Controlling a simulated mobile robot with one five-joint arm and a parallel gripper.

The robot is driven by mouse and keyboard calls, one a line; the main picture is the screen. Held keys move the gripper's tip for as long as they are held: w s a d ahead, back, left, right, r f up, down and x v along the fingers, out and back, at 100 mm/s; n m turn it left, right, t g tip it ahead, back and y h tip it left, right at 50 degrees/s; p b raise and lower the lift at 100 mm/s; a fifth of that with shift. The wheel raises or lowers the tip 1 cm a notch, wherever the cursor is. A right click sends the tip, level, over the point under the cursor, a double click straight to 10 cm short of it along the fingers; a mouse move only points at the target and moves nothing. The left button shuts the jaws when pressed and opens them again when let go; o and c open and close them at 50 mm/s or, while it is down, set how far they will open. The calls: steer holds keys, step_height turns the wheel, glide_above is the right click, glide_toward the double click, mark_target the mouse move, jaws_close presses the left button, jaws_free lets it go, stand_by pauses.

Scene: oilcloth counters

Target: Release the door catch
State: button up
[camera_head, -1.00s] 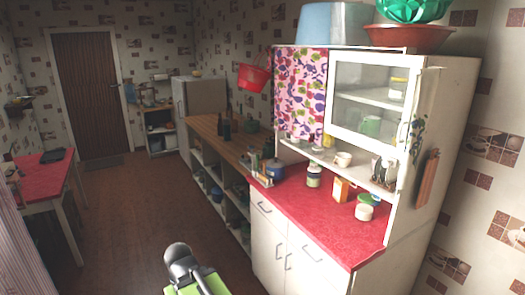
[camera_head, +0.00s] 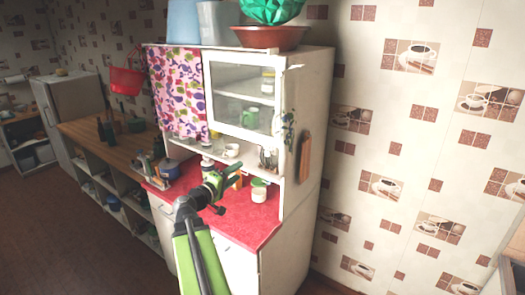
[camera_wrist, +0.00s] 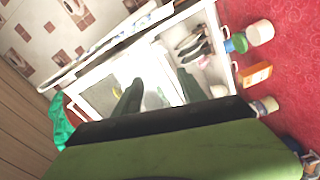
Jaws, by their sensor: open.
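The cupboard's glazed door (camera_head: 235,95) has a white frame and shows cups and bowls behind its pane. It also shows in the wrist view (camera_wrist: 97,92), tilted and partly behind my fingers. I cannot make out a catch for sure. My gripper (camera_head: 226,178) is raised in front of the cupboard, over the red worktop in the picture and lower than the glazed door. In the wrist view its two dark green fingers (camera_wrist: 160,90) stand apart with nothing between them, pointing toward the glass. Whether they touch it cannot be told.
The red worktop (camera_head: 225,225) holds a white jar (camera_head: 259,193). A floral curtain (camera_head: 178,95) hangs left of the glazed door. A brown bowl (camera_head: 268,37) stands on top. A wooden board (camera_head: 304,157) hangs on the cupboard's side. Floor at left is clear.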

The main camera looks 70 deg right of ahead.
mark_target(266, 154)
steer(key=x, duration=1.8)
steer(key=shift+s+f, duration=0.15)
steer(key=shift+s, duration=0.25)
steer(key=shift+a, duration=0.1)
jaws_close()
